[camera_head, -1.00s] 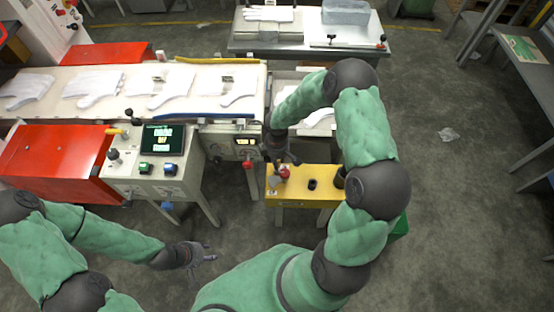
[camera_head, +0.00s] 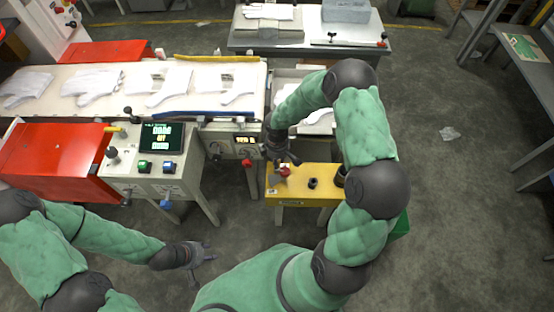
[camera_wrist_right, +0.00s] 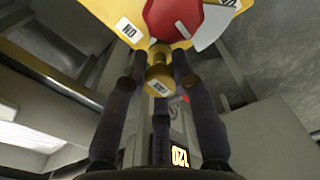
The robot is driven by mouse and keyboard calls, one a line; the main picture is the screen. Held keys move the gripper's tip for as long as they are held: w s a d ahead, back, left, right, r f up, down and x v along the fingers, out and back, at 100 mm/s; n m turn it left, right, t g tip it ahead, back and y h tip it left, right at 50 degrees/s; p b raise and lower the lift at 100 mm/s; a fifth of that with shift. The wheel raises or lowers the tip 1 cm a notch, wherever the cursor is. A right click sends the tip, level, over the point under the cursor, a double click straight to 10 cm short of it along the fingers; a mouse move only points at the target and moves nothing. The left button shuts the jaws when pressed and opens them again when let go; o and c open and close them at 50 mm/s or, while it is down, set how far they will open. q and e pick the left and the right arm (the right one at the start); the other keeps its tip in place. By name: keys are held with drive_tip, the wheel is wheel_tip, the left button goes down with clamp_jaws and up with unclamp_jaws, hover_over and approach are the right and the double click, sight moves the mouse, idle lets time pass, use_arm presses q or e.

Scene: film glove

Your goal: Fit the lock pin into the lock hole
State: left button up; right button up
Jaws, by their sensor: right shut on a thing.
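My right gripper (camera_head: 283,161) is over the left part of a small yellow bench (camera_head: 300,197). In the right wrist view its fingers (camera_wrist_right: 158,62) are shut on a short brass-coloured cylinder with a white label, which looks like the lock pin (camera_wrist_right: 157,77). A red octagonal part (camera_wrist_right: 174,18) is just beyond it, over the yellow surface; it also shows below the gripper in the head view (camera_head: 284,172). I cannot tell whether the pin touches it. The lock hole cannot be made out. My left gripper (camera_head: 202,255) is open and empty, low over the floor.
A small black cylinder (camera_head: 313,183) stands on the yellow bench. A control desk (camera_head: 150,180) with a lit screen (camera_head: 162,136) and a conveyor with white gloves (camera_head: 92,82) are to the left. My right arm covers the bench's right end. Floor (camera_head: 460,200) further right is open.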

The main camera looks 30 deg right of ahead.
drive_tip(key=shift+f, duration=0.4)
drive_tip(key=o, duration=1)
drive_tip(key=shift+r, duration=0.1)
wheel_tip(320, 180, up, 12)
drive_tip(key=shift+f, duration=0.1)
drive_tip(key=s+a+f+m+y, duration=0.1)
drive_tip(key=s+a+f+m, duration=0.3)
drive_tip(key=s+a+f, duration=0.1)
drive_tip(key=s+a+f+m+y, duration=0.1)
drive_tip(key=s+a+f+m, duration=0.3)
drive_tip(key=s+a+f, duration=0.2)
drive_tip(key=s+a+f+m+y, duration=0.2)
drive_tip(key=s+a+f+m, duration=0.2)
drive_tip(key=s+a+f, duration=0.2)
drive_tip(key=shift+a+f, duration=0.5)
drive_tip(key=shift+a, duration=0.05)
